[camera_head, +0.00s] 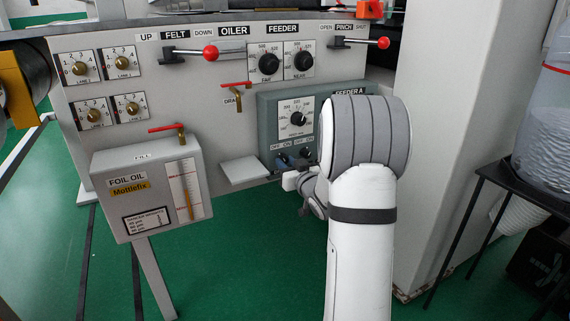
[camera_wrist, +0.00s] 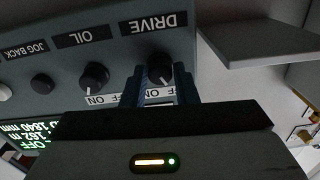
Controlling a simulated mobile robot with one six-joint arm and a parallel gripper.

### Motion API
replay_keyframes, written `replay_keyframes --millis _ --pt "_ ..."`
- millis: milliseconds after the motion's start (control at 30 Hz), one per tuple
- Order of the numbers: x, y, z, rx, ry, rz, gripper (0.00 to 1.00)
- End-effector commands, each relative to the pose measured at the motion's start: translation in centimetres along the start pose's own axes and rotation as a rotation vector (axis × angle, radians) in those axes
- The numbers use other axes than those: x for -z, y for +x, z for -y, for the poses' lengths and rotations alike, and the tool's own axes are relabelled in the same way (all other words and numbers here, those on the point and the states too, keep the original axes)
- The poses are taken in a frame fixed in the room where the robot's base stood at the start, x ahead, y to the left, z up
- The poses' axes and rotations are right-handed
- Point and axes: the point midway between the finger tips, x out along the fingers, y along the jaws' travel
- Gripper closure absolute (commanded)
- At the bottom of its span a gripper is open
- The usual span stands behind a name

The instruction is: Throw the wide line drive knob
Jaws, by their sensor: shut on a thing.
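The black drive knob (camera_wrist: 159,68) sits under the upside-down DRIVE label (camera_wrist: 153,23) in the wrist view. My gripper (camera_wrist: 160,82) is shut on this knob, one blue-grey finger on each side. An OFF/ON strip beside the knob is partly covered by the fingers. In the camera_head view the knob (camera_head: 281,158) is the left one on the teal Feeder A panel (camera_head: 270,118). My gripper (camera_head: 292,181) is largely hidden there behind my wrist and arm. The knob's exact pointer direction is hard to read.
The black oil knob (camera_wrist: 94,76) is close beside the drive knob, with a jog back knob (camera_wrist: 41,85) beyond. A pale shelf (camera_head: 245,169) juts out left of the panel. The foil oil box (camera_head: 150,190) stands further left. A tall grey column (camera_head: 445,130) is at right.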

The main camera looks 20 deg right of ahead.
Motion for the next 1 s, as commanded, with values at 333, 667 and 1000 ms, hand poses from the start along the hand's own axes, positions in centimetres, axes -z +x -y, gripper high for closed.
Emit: replay_keyframes --millis 333,667,1000 --pt "0.22 0.01 0.13 0.003 0.262 0.004 0.96" --pt "0.25 0.01 0.07 0.000 0.575 0.003 0.96" --pt "0.16 0.02 0.03 0.000 0.839 0.002 0.96"
